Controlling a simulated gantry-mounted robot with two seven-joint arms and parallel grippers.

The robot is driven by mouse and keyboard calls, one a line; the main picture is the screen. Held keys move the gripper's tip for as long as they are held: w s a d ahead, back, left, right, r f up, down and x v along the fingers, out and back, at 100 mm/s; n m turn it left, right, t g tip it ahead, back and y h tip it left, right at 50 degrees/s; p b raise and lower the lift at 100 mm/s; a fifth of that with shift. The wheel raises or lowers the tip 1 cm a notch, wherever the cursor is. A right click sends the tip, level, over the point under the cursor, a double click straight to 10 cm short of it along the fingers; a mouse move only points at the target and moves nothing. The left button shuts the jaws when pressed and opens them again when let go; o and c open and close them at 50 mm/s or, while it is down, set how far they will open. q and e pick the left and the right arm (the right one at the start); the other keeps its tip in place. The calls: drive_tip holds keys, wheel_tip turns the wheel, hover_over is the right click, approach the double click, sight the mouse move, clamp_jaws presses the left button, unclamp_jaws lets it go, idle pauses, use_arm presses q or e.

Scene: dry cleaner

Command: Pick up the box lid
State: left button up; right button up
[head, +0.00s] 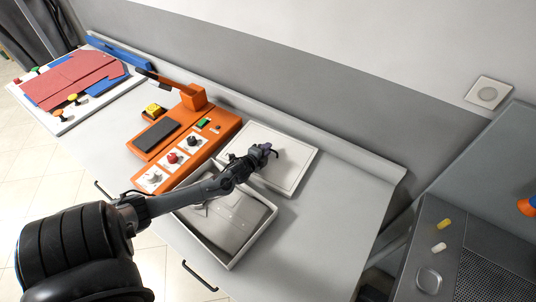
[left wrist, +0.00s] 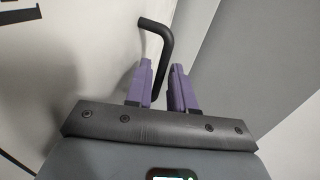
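The box lid (head: 292,178) is a flat white rectangle with a raised rim, lying on the counter behind the box. The open white box (head: 232,262) stands in front of it with folded pale cloth (head: 240,212) inside. My left gripper (head: 268,150) is over the lid's middle, partly hiding it. In the left wrist view its two purple fingers (left wrist: 163,85) stand close together on either side of a bent black handle (left wrist: 163,38), which appears clasped between them. My right gripper is not in view.
An orange machine (head: 222,127) with knobs and a raised arm stands left of the lid. A white board (head: 62,122) with red cloth lies at the far left. The grey counter (head: 345,215) is clear to the right. A wall runs behind.

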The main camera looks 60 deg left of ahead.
use_arm(q)
drive_tip(key=shift+w, duration=0.1)
clamp_jaws()
drive_tip(key=shift+r, duration=0.1)
idle(0.3)
